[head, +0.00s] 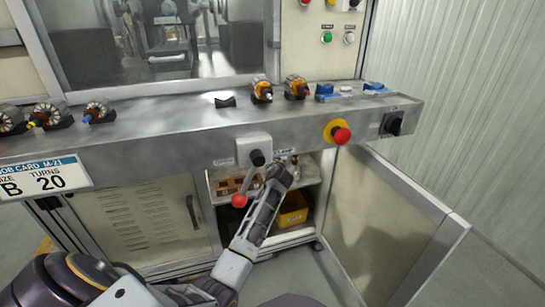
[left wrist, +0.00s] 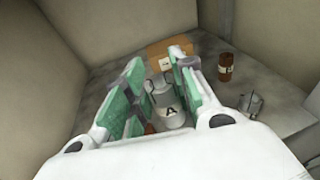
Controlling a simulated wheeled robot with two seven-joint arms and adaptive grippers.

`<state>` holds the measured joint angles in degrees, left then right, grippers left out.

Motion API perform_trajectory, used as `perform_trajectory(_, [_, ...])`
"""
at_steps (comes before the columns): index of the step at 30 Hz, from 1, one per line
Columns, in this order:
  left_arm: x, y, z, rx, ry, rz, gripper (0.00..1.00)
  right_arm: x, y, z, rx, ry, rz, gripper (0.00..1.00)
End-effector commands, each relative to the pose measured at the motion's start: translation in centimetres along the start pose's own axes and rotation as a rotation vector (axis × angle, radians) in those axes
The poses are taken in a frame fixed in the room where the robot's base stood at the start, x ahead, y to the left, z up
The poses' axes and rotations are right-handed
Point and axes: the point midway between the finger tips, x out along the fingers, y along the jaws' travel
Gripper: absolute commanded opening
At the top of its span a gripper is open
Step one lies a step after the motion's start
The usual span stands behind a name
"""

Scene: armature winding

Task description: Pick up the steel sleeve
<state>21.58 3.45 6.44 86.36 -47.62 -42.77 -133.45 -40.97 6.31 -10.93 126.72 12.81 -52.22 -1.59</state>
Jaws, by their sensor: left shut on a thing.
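A grey metal cylinder marked "A" (left wrist: 172,112), which looks like the steel sleeve, stands between the green-padded fingers of my left gripper (left wrist: 157,80) in the left wrist view. The gripper is shut on it, with a finger on each side, and partly hides it. I cannot tell whether it touches the shelf. In the head view my left gripper (head: 283,174) reaches into the open cabinet under the bench, and the sleeve cannot be made out there. My right gripper is in neither view.
Beside the fingers are a brown cylinder (left wrist: 226,67), a small grey metal piece (left wrist: 251,104) and a brown box (left wrist: 166,57). A red-knobbed lever (head: 239,200) hangs close to my left arm. A yellow bin (head: 293,210) sits low in the cabinet; its open door (head: 395,225) stands at right.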

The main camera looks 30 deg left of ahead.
Motion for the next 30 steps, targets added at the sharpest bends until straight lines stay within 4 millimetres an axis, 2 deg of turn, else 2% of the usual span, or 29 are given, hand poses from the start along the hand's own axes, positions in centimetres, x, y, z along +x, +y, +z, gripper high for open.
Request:
perform_trajectory(7, [-0.1,0.0,0.3,0.000,0.000,0.000,0.02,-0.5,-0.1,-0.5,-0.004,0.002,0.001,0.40])
perform_trajectory(20, [-0.1,0.0,0.3,0.000,0.000,0.000,0.02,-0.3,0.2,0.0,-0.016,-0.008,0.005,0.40])
perform_trajectory(30, [-0.3,0.0,-1.1,0.001,0.000,-0.002,0.02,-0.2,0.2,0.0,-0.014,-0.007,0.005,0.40])
